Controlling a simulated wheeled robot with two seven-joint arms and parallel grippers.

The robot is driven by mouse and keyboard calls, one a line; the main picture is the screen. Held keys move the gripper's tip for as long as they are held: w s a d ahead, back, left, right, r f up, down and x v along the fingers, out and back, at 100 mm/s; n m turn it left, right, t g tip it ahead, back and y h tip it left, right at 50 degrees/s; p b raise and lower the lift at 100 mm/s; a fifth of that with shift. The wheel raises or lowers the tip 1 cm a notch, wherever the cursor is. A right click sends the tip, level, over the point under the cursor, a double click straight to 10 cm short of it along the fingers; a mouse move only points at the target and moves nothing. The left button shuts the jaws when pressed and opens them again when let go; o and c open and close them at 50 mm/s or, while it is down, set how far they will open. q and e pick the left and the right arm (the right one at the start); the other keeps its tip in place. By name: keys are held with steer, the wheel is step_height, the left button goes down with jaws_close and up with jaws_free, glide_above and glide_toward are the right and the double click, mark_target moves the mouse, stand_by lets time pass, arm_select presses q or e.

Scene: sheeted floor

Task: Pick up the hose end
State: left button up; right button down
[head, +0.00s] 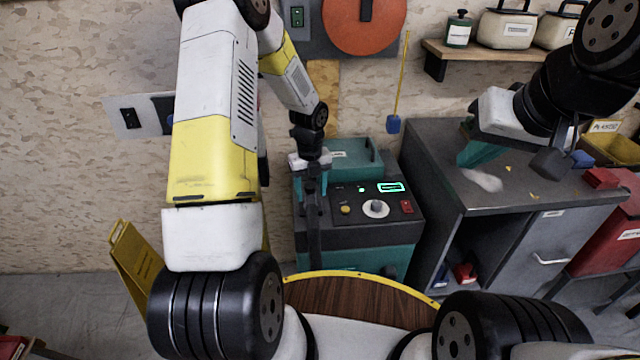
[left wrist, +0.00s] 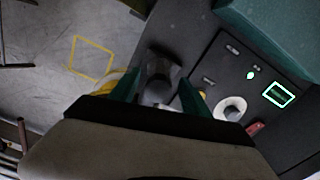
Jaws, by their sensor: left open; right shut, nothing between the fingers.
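A dark grey, rounded piece, which looks like the hose end (left wrist: 158,78), sits between the fingers of my left gripper (left wrist: 160,97) in the left wrist view. In the head view, a dark upright length of hose (head: 314,232) runs down in front of the teal machine (head: 375,236), below my left gripper (head: 312,190). My left gripper points down and is open, with its teal fingers on either side of the piece. Whether they touch it cannot be told. My right gripper (head: 474,152) is shut and empty above the grey workbench.
The machine's panel has a round knob (head: 376,208), a red switch (head: 406,206) and a lit display (head: 391,187). The grey workbench (head: 445,160) stands to its right. A yellow floor sign (head: 136,262) leans at the left. Red bins stand at the far right.

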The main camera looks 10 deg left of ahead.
arm_select(q)
steer(key=shift+a+f, duration=0.1)
steer(key=shift+f, duration=1.35)
jaws_close()
steer(key=shift+r, duration=0.15)
steer(key=shift+r, duration=0.65)
step_height(320, 180, up, 2)
steer(key=shift+r, duration=0.15)
steer(key=s+d, duration=0.3)
steer(key=s, duration=0.4)
steer(key=s+d+r, duration=0.1)
steer(key=s+d, duration=0.3)
steer(key=s, duration=0.3)
steer(key=shift+s, duration=0.15)
steer(key=shift+d+r, duration=0.1)
